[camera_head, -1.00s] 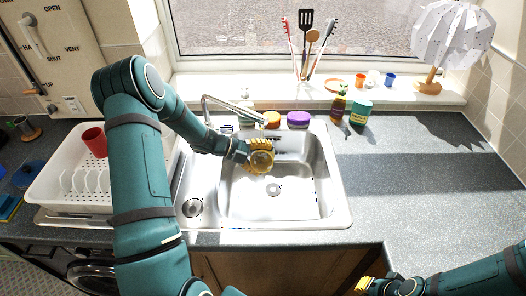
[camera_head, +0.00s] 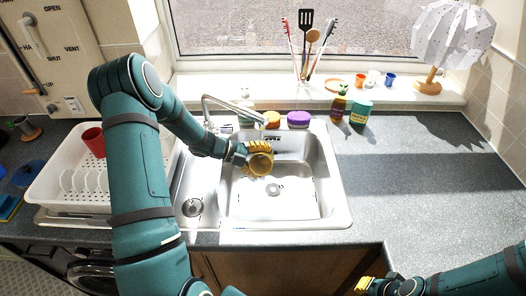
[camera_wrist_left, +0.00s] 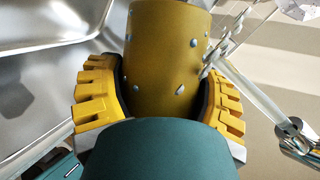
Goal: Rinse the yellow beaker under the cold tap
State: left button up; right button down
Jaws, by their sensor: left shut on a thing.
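The yellow beaker (camera_head: 261,165) is held over the sink basin (camera_head: 300,205), its mouth turned toward the head camera. My left gripper (camera_head: 259,153) is shut on it. In the left wrist view the beaker (camera_wrist_left: 168,50) sits between the yellow finger pads, with several water drops on its wall. The tap (camera_head: 232,108) arches over the back of the basin, its spout close to the beaker. The tap also shows in the left wrist view (camera_wrist_left: 258,95).
A white dish rack (camera_head: 65,185) with a red cup (camera_head: 94,141) stands left of the sink. The right worktop (camera_head: 420,175) is clear.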

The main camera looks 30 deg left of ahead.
pick_arm(q)
jog(key=shift+w+d, duration=0.1)
jog(key=shift+d, duration=0.15)
jog(key=shift+w+d, duration=0.1)
jog(key=shift+d, duration=0.15)
jog(key=s+d, duration=0.3)
jog(key=s, duration=0.5)
jog(key=shift+s+b, duration=0.25)
jog(key=shift+b, duration=0.1)
dwell(0.8)
jog(key=s+d+r+p, duration=0.1)
jog(key=s+r+p, duration=0.2)
jog(key=r, duration=0.2)
jog(key=shift+s+d, duration=0.25)
jog(key=shift+s, duration=0.1)
dwell(0.4)
